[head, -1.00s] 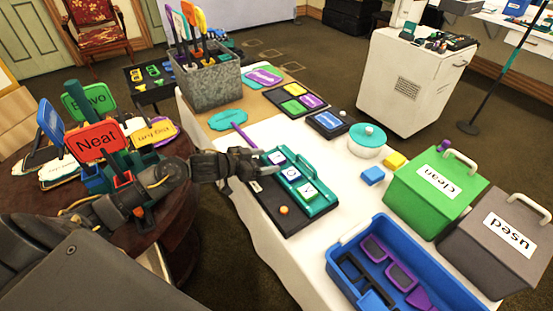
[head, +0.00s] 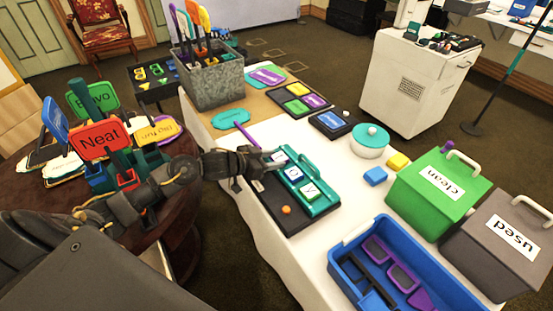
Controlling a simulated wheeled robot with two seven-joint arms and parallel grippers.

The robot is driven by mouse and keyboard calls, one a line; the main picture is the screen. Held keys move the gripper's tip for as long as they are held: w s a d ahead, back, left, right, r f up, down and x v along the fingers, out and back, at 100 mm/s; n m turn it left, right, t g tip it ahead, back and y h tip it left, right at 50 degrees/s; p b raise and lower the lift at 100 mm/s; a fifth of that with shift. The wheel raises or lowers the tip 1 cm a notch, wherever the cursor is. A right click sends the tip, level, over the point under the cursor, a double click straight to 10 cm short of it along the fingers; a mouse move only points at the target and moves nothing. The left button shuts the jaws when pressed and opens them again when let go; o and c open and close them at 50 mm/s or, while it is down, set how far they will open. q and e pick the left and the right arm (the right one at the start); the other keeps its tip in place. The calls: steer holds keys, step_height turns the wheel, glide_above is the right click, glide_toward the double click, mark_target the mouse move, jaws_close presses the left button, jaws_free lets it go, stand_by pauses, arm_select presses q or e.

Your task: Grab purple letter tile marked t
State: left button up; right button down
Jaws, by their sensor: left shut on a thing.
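A teal tile rack (head: 322,205) lies on a dark tray (head: 272,207) on the white-covered table. Three white-faced tiles sit along the rack: a far one (head: 281,157), a middle one (head: 293,174) and a near one (head: 309,190). The far tile shows a purple-blue edge; its letter is too small to read. My left gripper (head: 275,160) reaches in from the left at the rack's far end and is shut on this far tile. Its fingers partly hide the tile. The tile still appears at rack level. My right gripper is not in view.
A small orange piece (head: 286,210) lies on the tray. A blue bin (head: 350,243), green box (head: 425,200) and grey box (head: 480,240) stand at right. A teal-lidded pot (head: 369,150) and galvanized planter (head: 215,84) stand farther back. Sign paddles (head: 100,136) crowd the round table at left.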

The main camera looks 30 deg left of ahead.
arm_select(q)
steer(key=shift+r, duration=0.1)
